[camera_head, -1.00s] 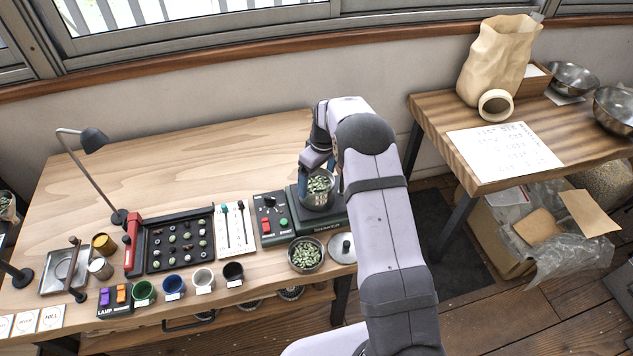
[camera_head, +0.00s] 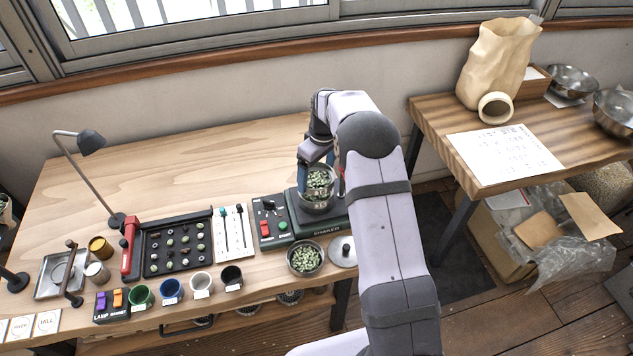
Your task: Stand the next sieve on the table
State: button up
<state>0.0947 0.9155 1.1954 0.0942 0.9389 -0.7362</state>
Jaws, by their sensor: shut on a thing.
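A round metal sieve (camera_head: 319,187) with green beans in it is at the shaker (camera_head: 338,225), a dark green base on the right part of the wooden table (camera_head: 190,165). My gripper (camera_head: 318,178) is shut on this sieve, with its blue fingers at the sieve's sides. The sieve is level and slightly above what stands below it on the shaker. My arm hides the right side of the shaker. Another round metal dish with green beans (camera_head: 305,258) stands at the table's front edge, beside a round metal lid (camera_head: 342,252).
A control box (camera_head: 271,222), a slider panel (camera_head: 232,232) and a black bean tray (camera_head: 177,246) stand left of the shaker. Several small cups line the front edge. A lamp (camera_head: 92,142) stands at left. The table's back is clear.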

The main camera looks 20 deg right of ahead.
aim_at(316, 182)
notch_tip(316, 182, up, 7)
jog(key=b, duration=0.2)
jog(key=s+a+n+b, duration=0.3)
jog(key=s+a, duration=0.1)
jog(key=a, duration=1.2)
jog(key=s+a+f+m, duration=0.3)
jog(key=s+f, duration=0.9)
jog(key=shift+f+b, duration=0.25)
jog(key=shift+b, duration=0.1)
jog(key=shift+s, duration=0.1)
jog(key=shift+f+p, duration=0.95)
jog(key=shift+f, duration=4.05)
